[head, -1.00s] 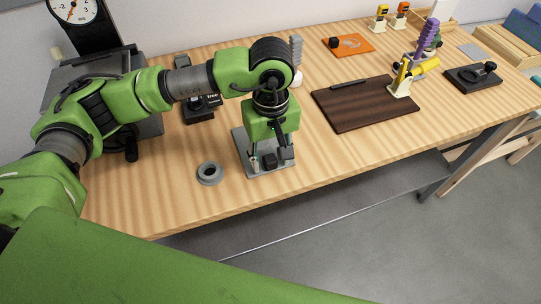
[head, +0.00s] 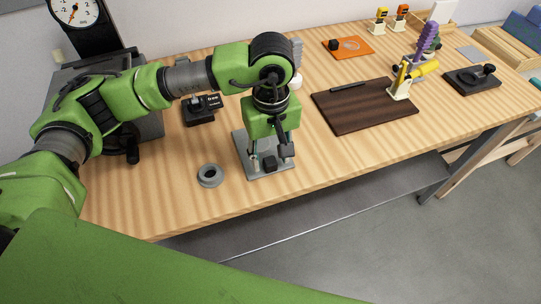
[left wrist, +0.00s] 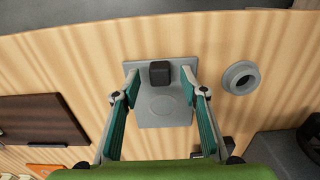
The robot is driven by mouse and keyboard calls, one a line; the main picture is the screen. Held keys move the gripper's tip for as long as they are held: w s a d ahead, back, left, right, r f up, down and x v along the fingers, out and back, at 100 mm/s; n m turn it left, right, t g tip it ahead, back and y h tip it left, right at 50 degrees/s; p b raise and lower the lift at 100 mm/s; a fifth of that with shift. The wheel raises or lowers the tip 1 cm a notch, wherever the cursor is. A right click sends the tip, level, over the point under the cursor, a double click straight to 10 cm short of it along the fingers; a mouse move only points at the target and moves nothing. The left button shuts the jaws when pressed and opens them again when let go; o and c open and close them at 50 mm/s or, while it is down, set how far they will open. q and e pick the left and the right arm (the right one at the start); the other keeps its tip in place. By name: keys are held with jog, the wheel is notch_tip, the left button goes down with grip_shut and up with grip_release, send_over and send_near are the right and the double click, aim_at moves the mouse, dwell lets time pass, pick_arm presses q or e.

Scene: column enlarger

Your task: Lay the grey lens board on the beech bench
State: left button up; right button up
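The grey lens board (left wrist: 161,117), a flat plate with a round raised disc and a small black block (left wrist: 159,72), lies flat on the beech bench (left wrist: 215,125). It also shows in the head view (head: 279,166), partly hidden by my left gripper. My left gripper (head: 270,157) points down over it. In the left wrist view the fingers (left wrist: 160,75) stand apart on either side of the black block, with clear gaps. The gripper is open and holds nothing. My right gripper is not in view.
A grey ring (head: 209,175) sits left of the board. A black device (head: 200,114) stands behind it. The bench front edge is close.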

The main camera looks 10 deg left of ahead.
pick_arm(q)
jog(key=shift+r+p, duration=1.15)
jog(key=shift+r, duration=2.1)
jog(key=shift+r, duration=0.25)
notch_tip(320, 180, up, 12)
jog(key=shift+f, duration=0.25)
